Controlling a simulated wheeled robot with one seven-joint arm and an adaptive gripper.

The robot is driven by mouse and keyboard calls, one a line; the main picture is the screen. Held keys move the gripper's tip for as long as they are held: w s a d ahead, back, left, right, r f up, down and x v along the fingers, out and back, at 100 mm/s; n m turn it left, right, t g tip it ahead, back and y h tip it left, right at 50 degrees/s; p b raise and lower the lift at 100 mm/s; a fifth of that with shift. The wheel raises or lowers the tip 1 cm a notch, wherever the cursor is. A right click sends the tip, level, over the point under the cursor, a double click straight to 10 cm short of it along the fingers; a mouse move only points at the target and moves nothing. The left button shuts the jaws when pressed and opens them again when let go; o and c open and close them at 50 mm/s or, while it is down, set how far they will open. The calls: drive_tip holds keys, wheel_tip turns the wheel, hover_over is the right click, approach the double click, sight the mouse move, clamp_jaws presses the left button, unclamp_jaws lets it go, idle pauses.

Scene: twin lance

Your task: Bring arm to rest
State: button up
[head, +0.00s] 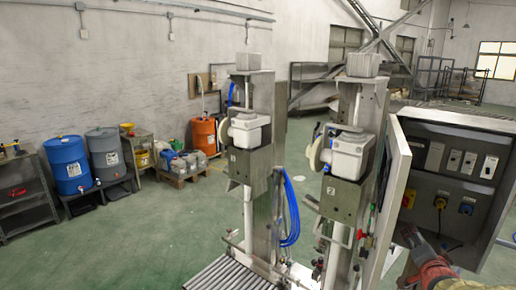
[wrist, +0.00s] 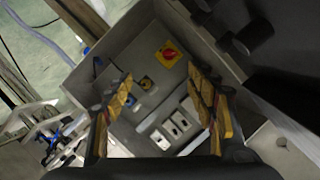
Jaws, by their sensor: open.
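My gripper (wrist: 160,78) is open in the wrist view, its two yellow-padded fingers apart with nothing between them. In the head view my gripper (head: 415,238) is at the lower right, in front of the open control cabinet (head: 455,205). The cabinet's panel shows a yellow knob (head: 440,203), a blue knob (head: 466,208) and a row of pale switches (head: 453,161). In the wrist view a red-on-yellow rotary switch (wrist: 170,54) and the pale switches (wrist: 176,124) lie beyond the fingers. I cannot tell the exact gap to the panel.
The open cabinet door (head: 396,195) stands left of my gripper. Two lance stands (head: 250,160) (head: 347,170) stand further left, by a roller conveyor (head: 222,272). Blue (head: 70,165) and grey (head: 105,152) drums stand along the wall. The green floor at left centre is clear.

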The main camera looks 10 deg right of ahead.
drive_tip(key=s+f+n+g, duration=0.2)
drive_tip(key=s+f+g, duration=0.25)
drive_tip(key=f, duration=0.45)
drive_tip(key=s+a+f+n+g+y, duration=0.2)
drive_tip(key=s+a+n+g, duration=0.1)
drive_tip(key=s+a, duration=0.3)
drive_tip(key=s+a+r+n+y, duration=0.2)
drive_tip(key=a+r+n, duration=0.1)
drive_tip(key=a, duration=0.8)
drive_tip(key=s+a+r+n+y, duration=0.2)
drive_tip(key=a+r+n, duration=0.1)
drive_tip(key=a, duration=0.9)
drive_tip(key=s+a+r+n+y, duration=0.2)
drive_tip(key=a+n, duration=0.3)
drive_tip(key=a, duration=0.6)
drive_tip(key=shift+s+a+r+t, duration=0.25)
drive_tip(key=shift+s+r+t, duration=0.2)
drive_tip(key=shift+s+r, duration=0.1)
drive_tip(key=shift+c, duration=0.5)
